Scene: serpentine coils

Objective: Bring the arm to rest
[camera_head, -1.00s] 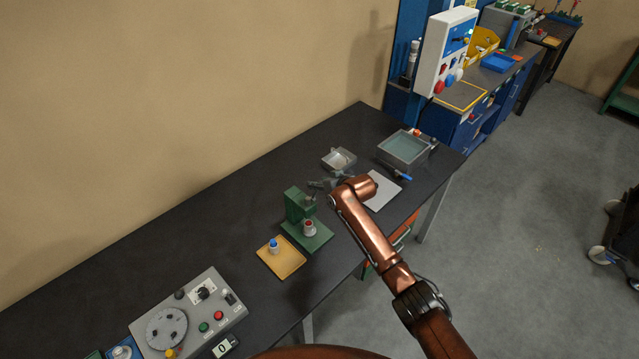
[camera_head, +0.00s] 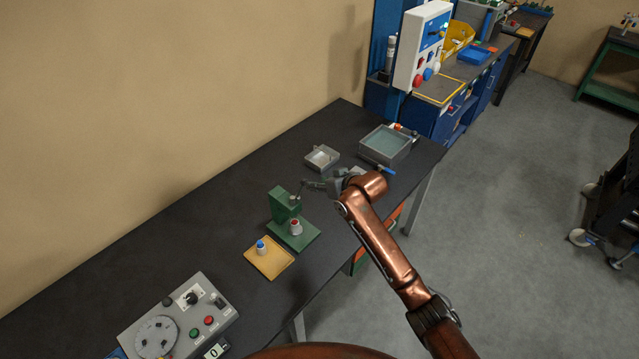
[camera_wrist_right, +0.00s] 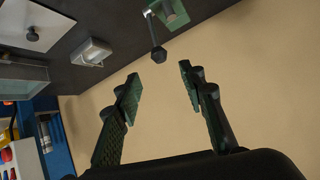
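My right arm, copper-coloured, reaches over the dark workbench (camera_head: 215,212) from the lower right. My right gripper (camera_head: 320,185) is above the bench, between the green press (camera_head: 286,212) and the grey tray (camera_head: 322,157). In the right wrist view my right gripper (camera_wrist_right: 160,95) has its two fingers well apart, with nothing between them. Beyond the fingertips the press lever with its dark knob (camera_wrist_right: 159,54) shows, apart from them. My left gripper is not in view.
A water-filled grey tank (camera_head: 386,146) stands at the bench's far end. A yellow plate (camera_head: 269,257) with a blue-topped piece and a grey control panel (camera_head: 180,322) are at the near end. The beige wall borders the bench; open floor lies right.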

